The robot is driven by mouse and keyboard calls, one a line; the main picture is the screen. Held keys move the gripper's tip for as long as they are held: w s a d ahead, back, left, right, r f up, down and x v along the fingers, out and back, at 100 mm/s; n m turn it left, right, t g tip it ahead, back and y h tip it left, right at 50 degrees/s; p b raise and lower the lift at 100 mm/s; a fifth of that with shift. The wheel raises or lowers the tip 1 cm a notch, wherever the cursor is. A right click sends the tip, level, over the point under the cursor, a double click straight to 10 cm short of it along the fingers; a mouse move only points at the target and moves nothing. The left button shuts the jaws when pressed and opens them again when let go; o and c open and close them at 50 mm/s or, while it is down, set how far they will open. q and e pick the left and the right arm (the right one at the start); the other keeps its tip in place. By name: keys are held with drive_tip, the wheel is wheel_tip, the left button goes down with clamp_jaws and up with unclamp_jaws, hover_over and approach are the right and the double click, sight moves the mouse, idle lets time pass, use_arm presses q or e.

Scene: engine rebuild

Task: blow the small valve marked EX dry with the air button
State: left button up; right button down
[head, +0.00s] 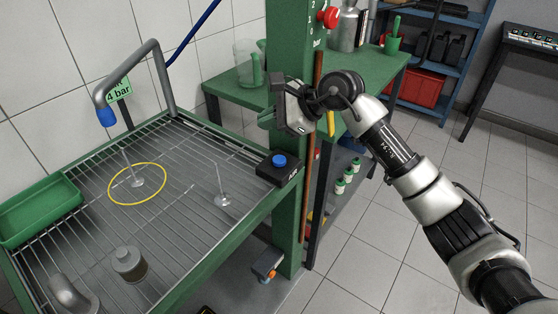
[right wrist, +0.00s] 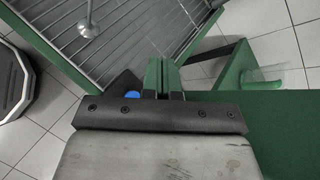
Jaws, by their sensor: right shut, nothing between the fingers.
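A small valve (head: 137,183) stands stem up inside a yellow ring on the wire grid. A second small valve (head: 221,201) stands stem up to its right, outside the ring. No EX mark is readable on either. A bent grey pipe with a blue nozzle (head: 106,116) points down above the ringed valve. The blue air button (head: 279,160) sits on a black box at the grid's right corner; it also shows in the right wrist view (right wrist: 131,95). My right gripper (head: 267,119) is shut and empty by the green post, above the button and apart from it. My left gripper is out of view.
The yellow ring (head: 112,196) lies around the first valve. A green tray (head: 38,212) is at the grid's left, and a grey metal cylinder (head: 129,263) stands in front. The green post (head: 290,205) rises beside the button. A green bench (head: 225,88) with a clear jug is behind.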

drive_tip(key=w+d+n+h, duration=0.1)
drive_tip(key=d+h, duration=0.1)
drive_tip(key=b, duration=0.3)
hover_over(279, 160)
drive_tip(key=shift+t, duration=0.3)
wheel_tip(279, 160, down, 6)
drive_tip(key=shift+s+r, duration=0.1)
drive_tip(key=shift+f+b, duration=0.65)
drive_tip(key=shift+f, duration=0.05)
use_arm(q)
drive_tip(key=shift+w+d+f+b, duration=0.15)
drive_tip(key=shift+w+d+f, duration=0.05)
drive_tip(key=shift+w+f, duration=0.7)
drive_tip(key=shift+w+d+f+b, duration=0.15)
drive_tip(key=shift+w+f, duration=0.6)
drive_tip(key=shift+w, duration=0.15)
use_arm(e)
drive_tip(key=shift+f, duration=0.35)
drive_tip(key=shift+f, duration=0.15)
drive_tip(key=shift+f+b, duration=0.2)
drive_tip(key=shift+b, duration=0.15)
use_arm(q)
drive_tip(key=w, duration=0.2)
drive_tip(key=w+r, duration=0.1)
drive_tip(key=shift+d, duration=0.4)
